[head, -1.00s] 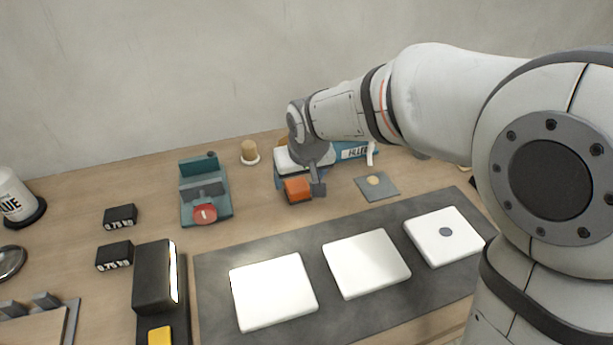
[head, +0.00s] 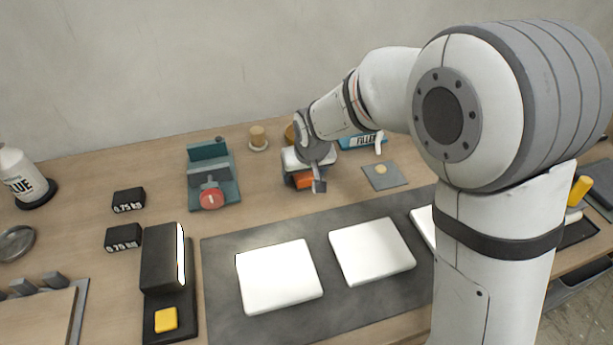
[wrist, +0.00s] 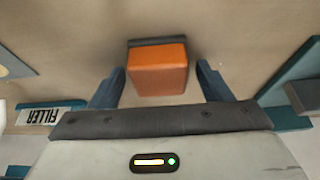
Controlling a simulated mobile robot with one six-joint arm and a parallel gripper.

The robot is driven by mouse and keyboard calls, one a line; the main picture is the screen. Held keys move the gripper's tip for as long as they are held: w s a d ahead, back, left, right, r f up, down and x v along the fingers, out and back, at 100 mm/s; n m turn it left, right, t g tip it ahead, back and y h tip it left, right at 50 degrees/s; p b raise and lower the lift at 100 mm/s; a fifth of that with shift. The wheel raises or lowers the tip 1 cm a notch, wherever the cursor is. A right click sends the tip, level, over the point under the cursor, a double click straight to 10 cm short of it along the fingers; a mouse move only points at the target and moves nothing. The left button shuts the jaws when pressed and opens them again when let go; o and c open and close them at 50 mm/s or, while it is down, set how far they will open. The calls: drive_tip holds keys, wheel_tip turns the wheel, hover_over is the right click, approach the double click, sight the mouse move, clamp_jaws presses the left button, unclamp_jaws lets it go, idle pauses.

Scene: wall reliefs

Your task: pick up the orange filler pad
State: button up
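The orange filler pad (head: 304,181) is a small orange block on the table near the wall, partly hidden by my gripper in the head view. In the wrist view the orange pad (wrist: 158,70) lies between my two dark fingers, with a dark grey strip along its far edge. My gripper (wrist: 161,67) is open, with a visible gap between each finger and the pad. In the head view my gripper (head: 318,180) points down at the pad. I cannot tell exactly how high the fingertips are.
A grey square with a tan dab (head: 384,176) sits right of the pad. A teal fixture with a red disc (head: 210,180) stands left. White tiles (head: 278,277) lie on a dark mat in front.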

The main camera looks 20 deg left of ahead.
drive_tip(key=c, duration=1)
drive_tip(key=shift+o, duration=0.2)
wheel_tip(320, 180, up, 10)
drive_tip(key=shift+r, duration=0.1)
drive_tip(key=o, duration=0.4)
drive_tip(key=shift+c, duration=1.3)
drive_tip(key=shift+s, duration=0.1)
